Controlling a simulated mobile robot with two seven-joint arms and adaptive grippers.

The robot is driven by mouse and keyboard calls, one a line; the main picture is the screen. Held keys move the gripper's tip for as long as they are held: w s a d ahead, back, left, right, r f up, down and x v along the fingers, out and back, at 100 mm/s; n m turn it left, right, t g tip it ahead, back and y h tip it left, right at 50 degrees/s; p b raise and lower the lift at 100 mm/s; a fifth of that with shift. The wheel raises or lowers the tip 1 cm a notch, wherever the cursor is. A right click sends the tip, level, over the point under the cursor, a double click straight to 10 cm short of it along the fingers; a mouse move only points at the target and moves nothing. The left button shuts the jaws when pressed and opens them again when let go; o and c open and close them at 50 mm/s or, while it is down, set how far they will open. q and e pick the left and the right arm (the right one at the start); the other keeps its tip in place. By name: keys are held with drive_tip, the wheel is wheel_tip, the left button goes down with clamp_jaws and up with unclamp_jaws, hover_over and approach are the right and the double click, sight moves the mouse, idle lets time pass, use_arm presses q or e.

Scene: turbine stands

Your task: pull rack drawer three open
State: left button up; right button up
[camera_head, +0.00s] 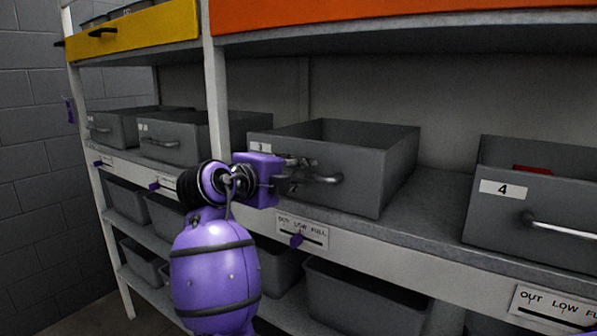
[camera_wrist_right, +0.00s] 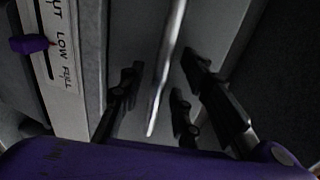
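Drawer three (camera_head: 402,160) is a grey open-topped bin on the middle shelf. My right gripper (camera_head: 303,170) is at this handle. In the right wrist view the handle (camera_wrist_right: 168,62) runs as a bright bar between the dark fingers of my right gripper (camera_wrist_right: 160,92). The fingers stand apart on both sides of the bar, with gaps showing. My left gripper is not in view.
Drawer four (camera_head: 495,212) stands to the right, and other grey drawers (camera_head: 172,138) to the left. A white rack post (camera_head: 215,95) rises behind my arm. Slider label plates (camera_head: 302,231) line the shelf edge. Grey bins (camera_head: 365,297) sit below; yellow (camera_head: 135,32) and orange (camera_head: 400,14) fronts are above.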

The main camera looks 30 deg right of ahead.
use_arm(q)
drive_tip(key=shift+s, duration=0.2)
use_arm(e)
drive_tip(key=shift+w+d+f, duration=0.1)
drive_tip(key=shift+w+d, duration=0.05)
drive_tip(key=shift+d, duration=0.15)
drive_tip(key=c, duration=0.8)
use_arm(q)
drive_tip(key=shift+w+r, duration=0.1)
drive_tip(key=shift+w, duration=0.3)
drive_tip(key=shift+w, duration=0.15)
